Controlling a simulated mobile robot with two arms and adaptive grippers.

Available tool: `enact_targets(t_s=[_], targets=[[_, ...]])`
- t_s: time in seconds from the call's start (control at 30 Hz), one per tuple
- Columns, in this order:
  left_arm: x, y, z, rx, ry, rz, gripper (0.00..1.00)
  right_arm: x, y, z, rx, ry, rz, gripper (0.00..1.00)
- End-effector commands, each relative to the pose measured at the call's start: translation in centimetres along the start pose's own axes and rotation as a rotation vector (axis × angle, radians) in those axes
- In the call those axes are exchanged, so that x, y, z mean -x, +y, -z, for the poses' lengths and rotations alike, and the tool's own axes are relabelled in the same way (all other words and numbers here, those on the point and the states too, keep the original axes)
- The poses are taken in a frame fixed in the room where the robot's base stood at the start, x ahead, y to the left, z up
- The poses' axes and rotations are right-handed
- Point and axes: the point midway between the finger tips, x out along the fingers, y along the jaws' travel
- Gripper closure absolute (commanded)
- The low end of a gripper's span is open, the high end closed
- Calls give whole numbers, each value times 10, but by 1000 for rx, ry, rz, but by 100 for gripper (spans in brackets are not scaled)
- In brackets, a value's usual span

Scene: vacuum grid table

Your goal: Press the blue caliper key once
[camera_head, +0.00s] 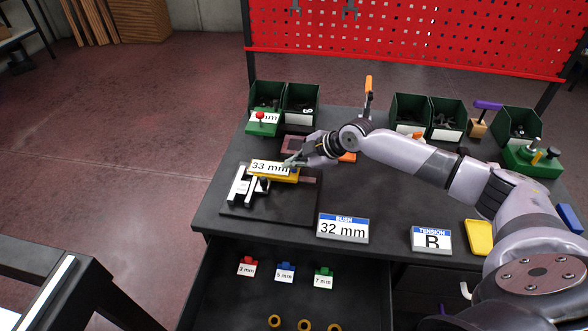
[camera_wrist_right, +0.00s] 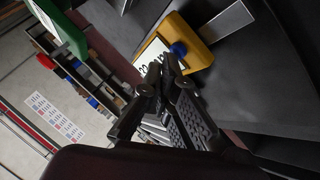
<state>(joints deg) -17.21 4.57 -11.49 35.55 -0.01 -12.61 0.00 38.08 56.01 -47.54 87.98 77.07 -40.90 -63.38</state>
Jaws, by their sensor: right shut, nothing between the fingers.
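The caliper is a silver tool with a yellow body (camera_head: 285,178) and a white display reading "33 mm" (camera_head: 269,167). It lies on a dark plate at the left of the bench. Its blue key (camera_wrist_right: 179,48) is a round button on the yellow body (camera_wrist_right: 203,54) in the right wrist view. My right gripper (camera_head: 292,161) is shut and empty over the right end of the yellow body. In the wrist view its fingertips (camera_wrist_right: 160,68) are close beside the blue key; I cannot tell whether they touch it. My left gripper is in no view.
A "BUSH 32 mm" sign (camera_head: 343,228) and a "TENSION B" sign (camera_head: 431,240) stand along the front edge. Green bins (camera_head: 301,101) line the back. An open drawer (camera_head: 230,305) below holds coloured tagged pieces and rings. An orange-handled tool (camera_head: 368,85) stands behind my right arm.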

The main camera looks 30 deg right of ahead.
Motion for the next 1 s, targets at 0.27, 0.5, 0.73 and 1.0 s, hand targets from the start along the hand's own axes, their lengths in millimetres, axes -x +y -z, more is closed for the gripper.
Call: enact_targets(t_s=[0.27,0.5,0.73,1.0], targets=[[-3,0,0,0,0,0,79,-3,-2,-2,0,0,0,100],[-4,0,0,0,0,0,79,-4,-3,-3,0,-1,1,100],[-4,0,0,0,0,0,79,-4,-3,-3,0,-1,1,100],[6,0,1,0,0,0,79,5,3,3,-1,-1,2,100]])
